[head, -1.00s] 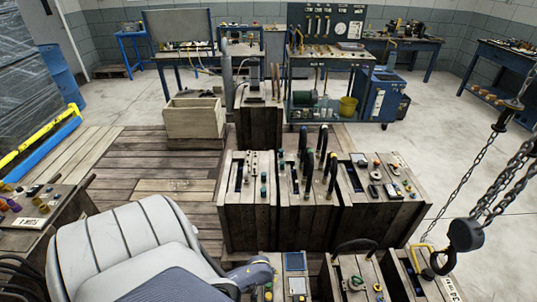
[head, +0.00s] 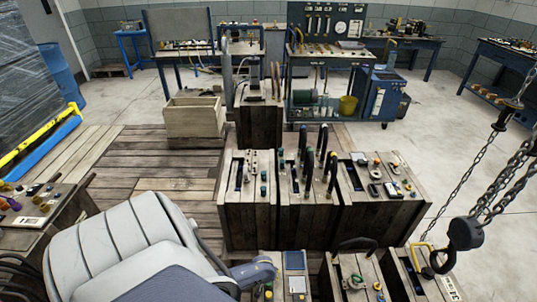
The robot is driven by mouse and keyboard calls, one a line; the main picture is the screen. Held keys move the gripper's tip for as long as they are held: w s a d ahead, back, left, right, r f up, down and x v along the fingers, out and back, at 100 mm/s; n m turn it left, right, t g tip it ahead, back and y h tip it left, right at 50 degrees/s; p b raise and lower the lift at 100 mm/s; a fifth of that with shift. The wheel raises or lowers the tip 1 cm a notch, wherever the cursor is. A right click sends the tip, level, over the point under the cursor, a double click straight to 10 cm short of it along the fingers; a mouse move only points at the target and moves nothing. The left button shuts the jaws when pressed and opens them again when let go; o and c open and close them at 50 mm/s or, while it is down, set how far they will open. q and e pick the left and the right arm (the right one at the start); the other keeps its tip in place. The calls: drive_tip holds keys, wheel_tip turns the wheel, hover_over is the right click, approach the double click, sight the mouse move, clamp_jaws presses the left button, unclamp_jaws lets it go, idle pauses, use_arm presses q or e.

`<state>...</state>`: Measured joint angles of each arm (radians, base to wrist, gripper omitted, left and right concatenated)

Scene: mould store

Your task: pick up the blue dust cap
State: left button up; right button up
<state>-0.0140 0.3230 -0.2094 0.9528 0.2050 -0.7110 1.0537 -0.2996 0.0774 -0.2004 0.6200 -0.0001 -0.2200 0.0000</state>
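I cannot single out the blue dust cap in the head view. Small knobs and caps stand on the wooden boxes in the middle, and they are too small to identify surely. A blue flat square (head: 295,260) lies on the near box at the bottom centre. I see no fingertips of my left or right gripper.
Wooden boxes (head: 246,222) with upright levers and small fittings fill the middle. A black hook (head: 464,234) hangs on chains at the right. An open wooden crate (head: 193,120) stands behind, left. A bench with small parts (head: 28,212) is at the left edge. Concrete floor is clear at the right.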

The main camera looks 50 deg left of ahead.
use_arm(q)
drive_tip(key=shift+w+a+f, duration=0.1)
drive_tip(key=shift+w+f, duration=0.05)
drive_tip(key=shift+f, duration=0.15)
drive_tip(key=c, duration=1.1)
